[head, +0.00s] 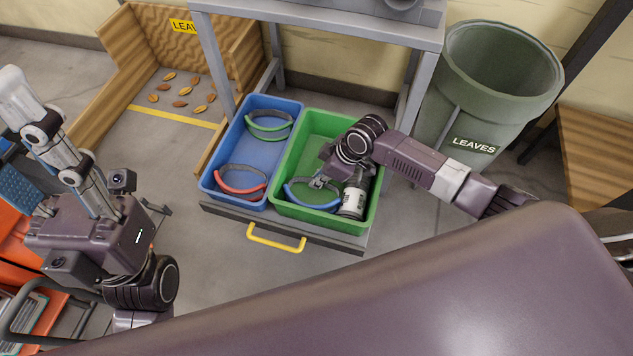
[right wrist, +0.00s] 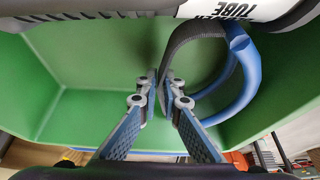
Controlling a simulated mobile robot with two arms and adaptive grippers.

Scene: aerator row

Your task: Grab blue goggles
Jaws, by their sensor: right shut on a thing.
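The blue goggles (head: 312,196) lie at the near end of the green bin (head: 325,122), with their grey strap raised. My right gripper (head: 318,182) reaches down into this bin. In the right wrist view its fingers (right wrist: 158,98) are shut on the grey strap of the blue goggles (right wrist: 243,75). The blue frame curves away to the right of the fingers there. Part of the goggles is hidden by the gripper in the head view. My left gripper (head: 35,125) is at the left edge, far from the bins; its fingertips do not show clearly.
A dark tube with a white label (head: 353,199) stands close right of the goggles. A blue bin (head: 253,150) alongside holds green goggles (head: 268,128) and red goggles (head: 241,184). A tabletop (head: 330,22) overhangs behind. A leaves barrel (head: 478,105) stands right.

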